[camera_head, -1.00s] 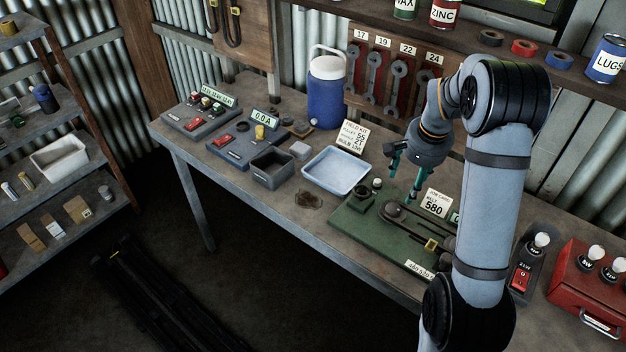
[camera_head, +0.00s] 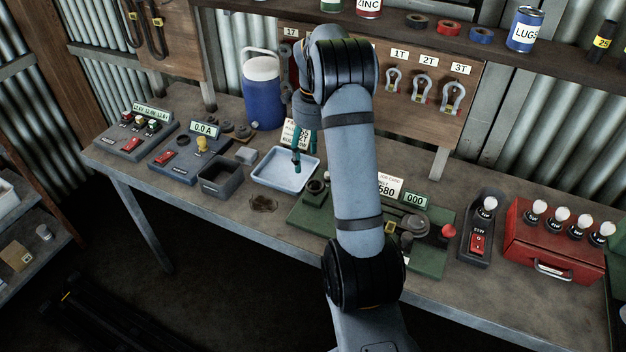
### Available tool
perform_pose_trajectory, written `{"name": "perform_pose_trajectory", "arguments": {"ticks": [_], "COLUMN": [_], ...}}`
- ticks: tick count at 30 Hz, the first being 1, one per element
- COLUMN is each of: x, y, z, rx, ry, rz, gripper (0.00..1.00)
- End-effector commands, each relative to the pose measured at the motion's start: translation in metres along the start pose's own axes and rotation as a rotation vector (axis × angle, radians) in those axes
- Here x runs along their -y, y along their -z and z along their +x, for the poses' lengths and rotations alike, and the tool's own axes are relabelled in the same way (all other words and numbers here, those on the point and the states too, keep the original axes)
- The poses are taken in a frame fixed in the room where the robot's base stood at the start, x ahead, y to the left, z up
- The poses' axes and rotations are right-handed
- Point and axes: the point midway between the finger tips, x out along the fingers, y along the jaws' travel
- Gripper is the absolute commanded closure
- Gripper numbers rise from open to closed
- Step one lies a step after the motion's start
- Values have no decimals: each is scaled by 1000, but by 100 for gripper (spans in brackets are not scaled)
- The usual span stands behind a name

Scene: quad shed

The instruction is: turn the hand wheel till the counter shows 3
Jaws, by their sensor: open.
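The green board (camera_head: 430,262) lies on the bench, partly hidden behind my arm. At its right end is a dark round wheel (camera_head: 412,224), partly overlapped by other parts, with a red knob (camera_head: 448,231) to its right. I cannot tell whether the knob belongs to the wheel. The counter (camera_head: 414,200) behind the wheel reads 000. My gripper (camera_head: 304,164) has teal fingers, is open and empty, and hangs in front of the white tray as seen here, well left of the wheel. Its height above the bench is hard to judge.
A job card (camera_head: 388,188) reading 580 stands behind the board, partly covered by my arm. A switch box (camera_head: 479,240) with a bulb and a red case (camera_head: 555,245) with several bulbs stand to the right. The white tray (camera_head: 268,182) and a grey bin (camera_head: 220,188) are left.

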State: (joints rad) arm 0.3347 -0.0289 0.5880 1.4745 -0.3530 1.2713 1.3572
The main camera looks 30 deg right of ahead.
Motion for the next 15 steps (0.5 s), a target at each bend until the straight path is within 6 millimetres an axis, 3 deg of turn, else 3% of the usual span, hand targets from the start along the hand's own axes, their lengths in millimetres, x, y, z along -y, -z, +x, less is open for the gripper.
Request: {"name": "perform_pose_trajectory", "arguments": {"ticks": [9,15], "x": [-1,0], "y": [2,2], "z": [58,80], "rx": [-1,-1], "ry": [-5,-2], "rz": [-1,-1], "gripper": [37,37]}}
